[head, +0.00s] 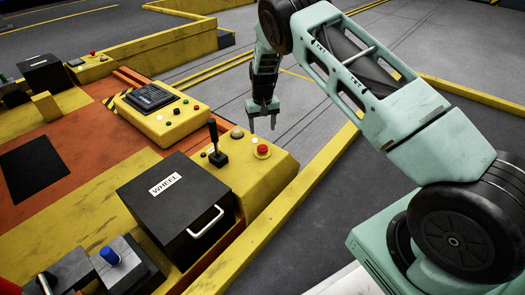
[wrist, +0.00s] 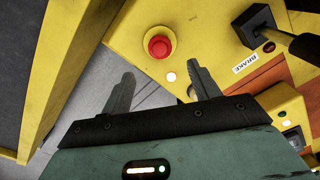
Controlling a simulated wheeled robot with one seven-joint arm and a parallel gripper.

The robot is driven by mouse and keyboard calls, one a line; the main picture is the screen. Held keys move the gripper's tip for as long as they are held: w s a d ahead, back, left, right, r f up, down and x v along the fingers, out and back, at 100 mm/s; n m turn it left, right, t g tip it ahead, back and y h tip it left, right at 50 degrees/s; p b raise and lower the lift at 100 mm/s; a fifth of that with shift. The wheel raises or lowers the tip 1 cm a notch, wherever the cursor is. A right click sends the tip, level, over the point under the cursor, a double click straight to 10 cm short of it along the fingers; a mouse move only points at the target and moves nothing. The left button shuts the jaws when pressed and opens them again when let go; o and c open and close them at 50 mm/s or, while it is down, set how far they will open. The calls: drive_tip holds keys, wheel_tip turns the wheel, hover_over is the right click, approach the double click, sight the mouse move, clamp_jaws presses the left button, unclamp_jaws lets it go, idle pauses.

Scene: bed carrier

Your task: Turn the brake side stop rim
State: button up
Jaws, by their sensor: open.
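The brake-side stop is a red button (head: 262,149) with a yellow rim, on the right end of the yellow console in the head view. In the wrist view the red button (wrist: 160,46) sits inside its yellow rim (wrist: 159,31), just beyond the fingertips. A BRAKE label (wrist: 253,62) lies beside a black lever (wrist: 262,22); the lever (head: 216,150) also shows in the head view. My gripper (head: 262,126) hangs fingers down at the console's far edge, apart from the button. In the wrist view my gripper (wrist: 160,78) is open with nothing between its fingers.
A tan knob (head: 237,132) stands near the button. A black WHEEL box (head: 172,205) with a white handle (head: 206,221) is in front. A yellow panel with a screen (head: 151,97) is behind left. A yellow rail (head: 290,207) runs along the console's right side.

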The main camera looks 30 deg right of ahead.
sight(262, 146)
wheel_tip(262, 146, down, 10)
drive_tip(key=b, duration=0.5)
drive_tip(key=shift+r, duration=0.25)
drive_tip(key=shift+c, duration=0.3)
drive_tip(key=c, duration=0.9)
